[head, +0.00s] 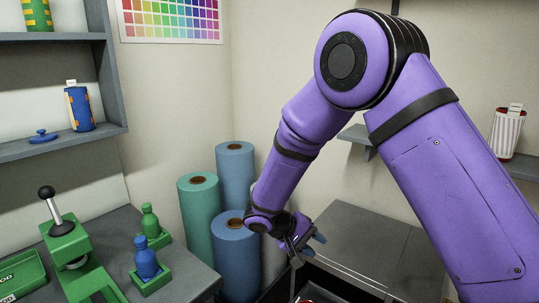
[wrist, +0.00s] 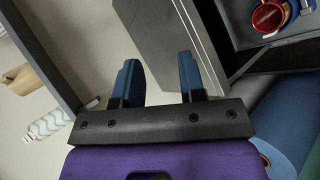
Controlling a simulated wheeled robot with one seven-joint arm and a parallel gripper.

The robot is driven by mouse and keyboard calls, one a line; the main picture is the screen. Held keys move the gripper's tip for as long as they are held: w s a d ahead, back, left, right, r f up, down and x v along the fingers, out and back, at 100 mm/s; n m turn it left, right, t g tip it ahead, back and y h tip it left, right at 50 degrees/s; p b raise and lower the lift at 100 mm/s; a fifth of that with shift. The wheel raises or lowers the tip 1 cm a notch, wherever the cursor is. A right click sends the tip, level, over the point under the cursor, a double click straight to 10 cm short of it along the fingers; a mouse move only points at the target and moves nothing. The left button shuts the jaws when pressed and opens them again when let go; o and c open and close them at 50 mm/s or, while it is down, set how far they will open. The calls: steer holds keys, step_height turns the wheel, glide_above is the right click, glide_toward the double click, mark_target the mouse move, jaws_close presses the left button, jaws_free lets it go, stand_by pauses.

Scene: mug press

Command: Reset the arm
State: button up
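My purple arm reaches down from the upper right in the head view. My gripper (head: 304,243) hangs low, near the left edge of the grey cabinet top (head: 372,237). In the wrist view my gripper (wrist: 160,80) has its two blue fingers spread apart. The fingers look clear of any object.
A green press (head: 72,250) and blue and green bottles (head: 147,260) stand on the left counter. Upright blue and green rolls (head: 199,215) stand left of my gripper. An open drawer (wrist: 270,28) holds a red mug (wrist: 270,15). Wall shelves flank the space.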

steer(key=s+d+r+m+y, duration=0.1)
steer(key=s+d+r+y, duration=0.2)
steer(key=r, duration=0.4)
steer(key=s+d+r+g+y, duration=0.1)
steer(key=s+d+r, duration=0.2)
steer(key=d+r, duration=0.25)
steer(key=s+d+r+m+y, duration=0.1)
steer(key=s+d+r, duration=0.25)
steer(key=r, duration=0.35)
steer(key=s+d+r+t+y, duration=0.2)
steer(key=s+d+r, duration=0.1)
steer(key=s, duration=0.6)
steer(key=s+d+r+t+y, duration=0.3)
steer(key=s+r, duration=0.3)
steer(key=s, duration=0.3)
steer(key=shift+d+m, duration=0.4)
